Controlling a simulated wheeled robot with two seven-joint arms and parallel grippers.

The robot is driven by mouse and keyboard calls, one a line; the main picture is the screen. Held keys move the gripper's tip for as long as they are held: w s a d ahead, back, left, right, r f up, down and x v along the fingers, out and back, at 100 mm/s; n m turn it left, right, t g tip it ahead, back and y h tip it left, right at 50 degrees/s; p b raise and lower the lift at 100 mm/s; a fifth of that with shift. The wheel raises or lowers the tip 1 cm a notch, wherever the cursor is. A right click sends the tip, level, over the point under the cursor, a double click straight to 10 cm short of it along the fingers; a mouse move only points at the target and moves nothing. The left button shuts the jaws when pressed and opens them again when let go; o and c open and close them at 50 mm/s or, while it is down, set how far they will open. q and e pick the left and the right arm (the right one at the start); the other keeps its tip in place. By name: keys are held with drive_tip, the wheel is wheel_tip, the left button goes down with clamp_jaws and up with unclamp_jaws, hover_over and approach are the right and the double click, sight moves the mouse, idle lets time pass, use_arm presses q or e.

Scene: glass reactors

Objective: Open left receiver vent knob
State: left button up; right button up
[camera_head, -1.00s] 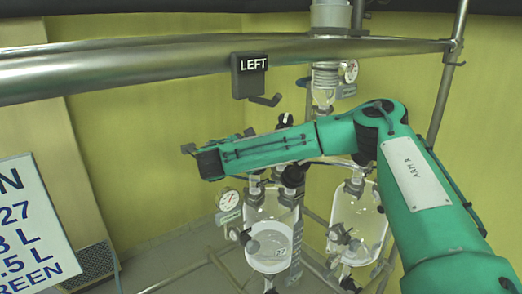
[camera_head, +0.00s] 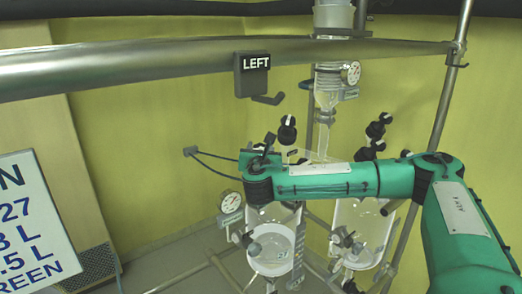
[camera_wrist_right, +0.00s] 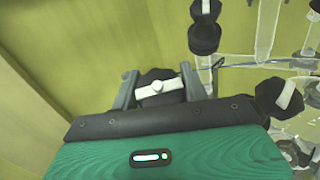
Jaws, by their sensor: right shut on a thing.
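The left receiver (camera_head: 287,262) is a clear glass vessel below my right forearm in the head view, under the LEFT sign (camera_head: 256,75). My right gripper (camera_wrist_right: 158,88) is shut on a black knob with a white bar (camera_wrist_right: 155,90) in the wrist view, one finger on each side of it. In the head view the right gripper (camera_head: 261,152) is small and partly hidden at the end of the green arm, above the receiver's top. The forearm hides the receiver's upper fittings. My left gripper is not in view.
A second receiver (camera_head: 372,222) stands to the right, with black knobs (camera_head: 376,130) above it. Another black knob (camera_head: 287,130) stands just behind my gripper. A gauge (camera_head: 230,202) sits left of the receiver. A metal rail (camera_head: 150,68) crosses above. The wall side at left is free.

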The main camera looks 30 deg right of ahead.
drive_tip(key=shift+r+n+y, duration=0.2)
drive_tip(key=shift+n+y, duration=0.1)
drive_tip(key=shift+y, duration=0.1)
drive_tip(key=o, duration=0.9)
drive_tip(key=shift+d, duration=0.1)
drive_tip(key=shift+o, duration=0.5)
drive_tip(key=shift+w+f, duration=0.1)
drive_tip(key=shift+f, duration=0.05)
drive_tip(key=shift+s+a+f, duration=0.1)
drive_tip(key=shift+s+a, duration=0.15)
drive_tip(key=shift+s, duration=0.05)
drive_tip(key=b+v, duration=0.6)
drive_tip(key=v, duration=0.7)
drive_tip(key=shift+b, duration=0.4)
